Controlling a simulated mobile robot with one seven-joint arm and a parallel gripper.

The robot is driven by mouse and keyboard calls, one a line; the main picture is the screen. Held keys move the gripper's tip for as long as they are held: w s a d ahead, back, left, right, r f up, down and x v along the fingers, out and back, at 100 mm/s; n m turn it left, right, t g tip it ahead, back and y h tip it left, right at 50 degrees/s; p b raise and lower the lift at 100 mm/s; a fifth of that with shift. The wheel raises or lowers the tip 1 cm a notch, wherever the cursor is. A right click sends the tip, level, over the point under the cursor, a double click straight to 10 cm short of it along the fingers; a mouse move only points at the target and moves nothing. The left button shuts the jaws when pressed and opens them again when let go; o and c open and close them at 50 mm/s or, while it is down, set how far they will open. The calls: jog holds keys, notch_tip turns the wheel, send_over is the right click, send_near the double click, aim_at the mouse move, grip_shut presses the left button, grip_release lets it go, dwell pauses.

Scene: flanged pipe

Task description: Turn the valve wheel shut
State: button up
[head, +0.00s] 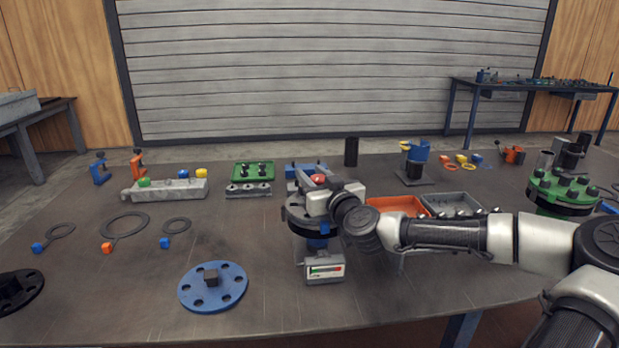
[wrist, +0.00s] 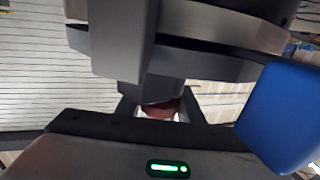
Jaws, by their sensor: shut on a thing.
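The valve stands near the middle of the table in the head view. Its dark round wheel (head: 297,213) shows left of and below my gripper (head: 314,184), which hides part of it. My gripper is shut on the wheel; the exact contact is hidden. A red ball (head: 318,179) shows at my gripper. A blue part (head: 318,243) sits below the wheel. In front is a grey gauge box (head: 325,269) with a green and red scale. In the wrist view, large grey parts (wrist: 180,50) fill the top, with a dark red piece (wrist: 160,108) below them and a blue block (wrist: 283,115) at right.
A blue flange (head: 213,288) lies front left, with ring gaskets (head: 125,226) behind it. An orange tray (head: 397,206) and a grey tray (head: 452,204) stand right of the valve, close behind my arm. A green flange (head: 560,193) stands far right. The front middle table is mostly clear.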

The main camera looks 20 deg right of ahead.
jog(key=shift+d+m+g+h+b, duration=0.2)
jog(key=shift+m+h+b, duration=0.2)
jog(key=shift+m+h, duration=0.65)
jog(key=shift+d+m+g+h+b, duration=0.15)
jog(key=shift+m+h+b, duration=0.3)
jog(key=shift+h, duration=1.1)
jog(key=m+h+b, duration=0.1)
jog(key=m+g+h+b, duration=0.1)
jog(key=h, duration=0.1)
jog(key=d+m+g+h, duration=0.1)
jog(key=m+h, duration=0.1)
jog(key=shift+s+g+b, duration=0.25)
jog(key=shift+b, duration=0.15)
jog(key=m+g+h, duration=0.2)
jog(key=d+g+h, duration=0.1)
jog(key=shift+s+m, duration=0.3)
jog(key=shift+m, duration=0.1)
jog(key=shift+s+d+m+g+h+p, duration=0.2)
jog(key=shift+m+g+h+p, duration=0.15)
jog(key=shift+m+g+h, duration=0.3)
jog(key=shift+s+d+m+g+h+p, duration=0.1)
jog(key=shift+s+m+g+h+p, duration=0.1)
jog(key=shift+m+g+h+p, duration=0.4)
jog(key=shift+f+g, duration=0.15)
jog(key=shift+g, duration=0.3)
jog(key=o, duration=1.1)
jog(key=shift+c, duration=0.2)
